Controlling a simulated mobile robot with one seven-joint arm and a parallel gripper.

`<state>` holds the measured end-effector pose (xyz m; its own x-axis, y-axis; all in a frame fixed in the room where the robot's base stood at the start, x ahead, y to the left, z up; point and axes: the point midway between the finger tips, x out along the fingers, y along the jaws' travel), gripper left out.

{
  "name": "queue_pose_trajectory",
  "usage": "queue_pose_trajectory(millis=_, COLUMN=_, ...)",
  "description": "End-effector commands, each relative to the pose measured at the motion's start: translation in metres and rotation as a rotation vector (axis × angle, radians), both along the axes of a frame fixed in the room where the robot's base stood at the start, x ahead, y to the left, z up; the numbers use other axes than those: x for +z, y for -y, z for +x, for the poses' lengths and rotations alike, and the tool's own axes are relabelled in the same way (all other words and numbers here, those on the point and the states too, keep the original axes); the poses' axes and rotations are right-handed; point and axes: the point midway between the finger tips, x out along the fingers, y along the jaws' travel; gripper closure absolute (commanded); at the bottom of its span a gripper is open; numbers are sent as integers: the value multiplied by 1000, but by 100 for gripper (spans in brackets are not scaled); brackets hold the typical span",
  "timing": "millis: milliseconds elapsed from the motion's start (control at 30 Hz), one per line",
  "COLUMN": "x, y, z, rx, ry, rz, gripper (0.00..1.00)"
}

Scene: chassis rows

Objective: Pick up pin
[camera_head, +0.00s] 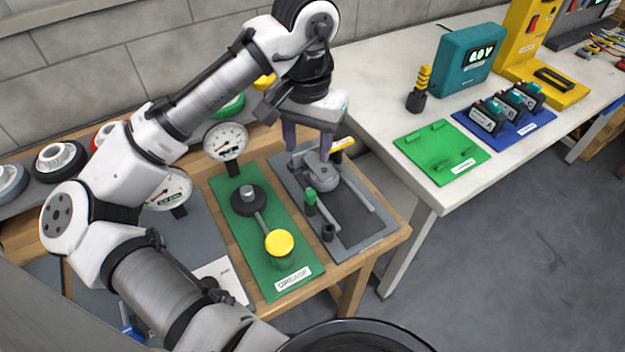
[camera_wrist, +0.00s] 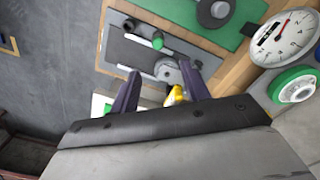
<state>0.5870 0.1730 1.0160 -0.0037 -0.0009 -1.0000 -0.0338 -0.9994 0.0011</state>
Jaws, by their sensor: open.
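My gripper (camera_head: 307,155) is open, its dark purple fingers pointing down over the back of the grey fixture tray (camera_head: 352,232). In the wrist view its fingertips (camera_wrist: 159,72) stand apart on both sides of a grey round clamp part (camera_wrist: 168,70); I cannot tell the height gap. A dark pin with a green cap (camera_head: 310,198) stands upright in the tray, in front of the gripper; it also shows in the wrist view (camera_wrist: 157,42), beyond the fingertips. A yellow-and-black piece (camera_head: 343,145) lies behind the fingers, partly hidden. Nothing is held.
A green board (camera_head: 295,270) with a yellow knob (camera_head: 280,242) lies left of the tray. A dial gauge (camera_head: 226,142) stands behind it. The white table (camera_head: 385,110) at right holds a green plate (camera_head: 440,150), a blue plate (camera_head: 500,130) and a teal meter (camera_head: 470,58).

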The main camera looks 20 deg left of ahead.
Motion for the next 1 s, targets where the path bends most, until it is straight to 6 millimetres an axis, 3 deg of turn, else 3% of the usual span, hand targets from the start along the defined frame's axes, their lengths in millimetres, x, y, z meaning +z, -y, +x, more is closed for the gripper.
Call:
queue_pose_trajectory(millis=400, x=-69, y=0, z=-1, rx=1, ry=-2, rz=-3, gripper=54)
queue_pose_trajectory(millis=733, x=-95, y=1, z=0, rx=1, ry=-1, rz=0, gripper=54)
queue_pose_trajectory(millis=1000, x=-132, y=4, z=1, rx=1, ry=0, rz=1, gripper=54)
